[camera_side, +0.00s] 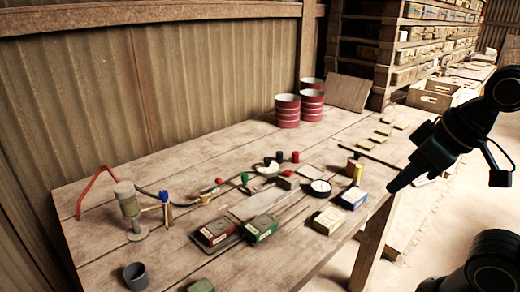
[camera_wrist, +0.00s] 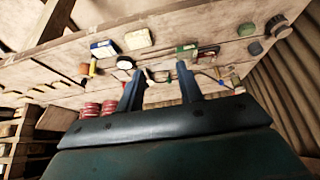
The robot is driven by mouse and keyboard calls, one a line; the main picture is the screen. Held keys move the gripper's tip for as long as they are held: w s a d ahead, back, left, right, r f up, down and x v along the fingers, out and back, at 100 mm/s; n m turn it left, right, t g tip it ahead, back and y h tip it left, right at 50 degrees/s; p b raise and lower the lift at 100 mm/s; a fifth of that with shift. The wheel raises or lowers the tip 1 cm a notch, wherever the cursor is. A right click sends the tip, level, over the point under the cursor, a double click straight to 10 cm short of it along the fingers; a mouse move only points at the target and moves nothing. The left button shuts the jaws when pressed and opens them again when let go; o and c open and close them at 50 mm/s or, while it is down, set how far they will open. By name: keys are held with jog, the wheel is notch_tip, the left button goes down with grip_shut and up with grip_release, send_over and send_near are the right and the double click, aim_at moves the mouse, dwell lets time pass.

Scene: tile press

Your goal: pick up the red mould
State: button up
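The red mould (camera_side: 215,232) is a small dark block with red sides and a pale label on top.
A cream block (camera_side: 328,222), a blue block (camera_side: 352,198) and a round dial (camera_side: 320,188) lie between my gripper and the red mould. A pump-like device (camera_side: 128,203) stands at the left. Red tins (camera_side: 287,111) stand at the back.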

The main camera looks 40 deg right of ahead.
jog(key=shift+o, duration=0.2)
jog(key=o, duration=0.8)
jog(key=w+a+r+n+g+y, duration=0.1)
jog(key=w+a+n, duration=0.3)
jog(key=w, duration=0.6)
jog(key=w+a+r+n+g+y, duration=0.15)
jog(key=w+n, duration=0.35)
jog(key=w, duration=0.5)
jog(key=w+a+f+n+g+y, duration=0.1)
jog(key=w+a+f+n, duration=0.1)
jog(key=w+f+n, duration=0.2)
jog(key=w+a+f+n+g+y, duration=0.1)
jog(key=w+f+n, duration=0.4)
jog(key=w+f, duration=0.5)
jog(key=shift+w+a+g, duration=0.55)
jog(key=shift+w+a, duration=0.1)
jog(key=shift+a, duration=0.5)
